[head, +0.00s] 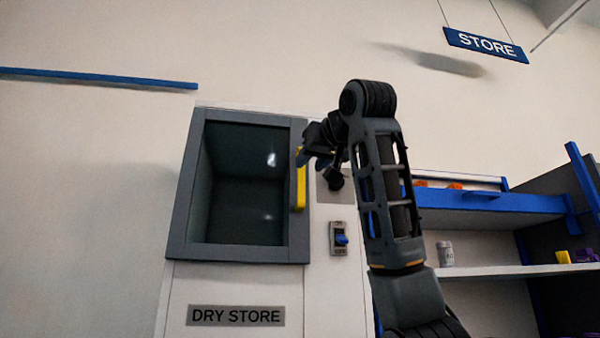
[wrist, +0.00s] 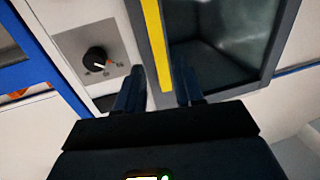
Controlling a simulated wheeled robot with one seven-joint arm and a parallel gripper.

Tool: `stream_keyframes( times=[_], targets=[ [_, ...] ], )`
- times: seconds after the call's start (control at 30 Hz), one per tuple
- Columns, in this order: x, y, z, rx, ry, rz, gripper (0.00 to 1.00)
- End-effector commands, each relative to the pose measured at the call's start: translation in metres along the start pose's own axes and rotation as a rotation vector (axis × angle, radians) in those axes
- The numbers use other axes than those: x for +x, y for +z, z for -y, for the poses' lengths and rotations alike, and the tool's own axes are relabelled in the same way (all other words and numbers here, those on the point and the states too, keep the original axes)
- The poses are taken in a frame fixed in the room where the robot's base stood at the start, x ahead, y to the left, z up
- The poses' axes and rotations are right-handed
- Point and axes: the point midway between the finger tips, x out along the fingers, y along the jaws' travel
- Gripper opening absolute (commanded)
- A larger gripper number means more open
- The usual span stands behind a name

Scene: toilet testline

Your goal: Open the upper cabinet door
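The upper cabinet door (head: 183,190) has a grey frame around a dark glass pane and looks shut. Its yellow upright handle (head: 301,190) is on the door's right side. In the wrist view the handle (wrist: 154,40) runs down between the two dark fingers of my gripper (wrist: 160,78). The fingers stand apart, with a gap on the left of the handle; the right finger is close to it, and I cannot tell if it touches. In the head view my gripper (head: 304,154) is at the handle's upper part, partly hidden by my wrist.
A knob on a grey plate (wrist: 97,60) is right beside the door. Below it is a blue switch (head: 341,239). A DRY STORE label (head: 236,316) is under the door. Blue-edged shelves (head: 490,203) with small items stand at right.

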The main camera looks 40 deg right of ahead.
Motion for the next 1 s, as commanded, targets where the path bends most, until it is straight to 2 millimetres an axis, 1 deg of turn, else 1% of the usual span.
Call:
stream_keyframes(
  times=[0.03, 0.2, 0.4, 0.57, 0.8, 1.0],
  targets=[
    [0.009, -0.002, -0.001, 0.001, 0.001, 0.005, 0.37],
    [0.036, -0.002, -0.001, 0.0, 0.001, 0.005, 0.37],
    [0.059, 0.0, -0.001, 0.001, 0.001, 0.004, 0.37],
    [0.066, 0.001, 0.0, 0.001, 0.0, 0.002, 0.37],
    [0.066, 0.001, 0.0, 0.001, 0.0, 0.001, 0.36],
    [0.066, 0.001, 0.0, 0.001, 0.0, 0.001, 0.17]
  ],
)
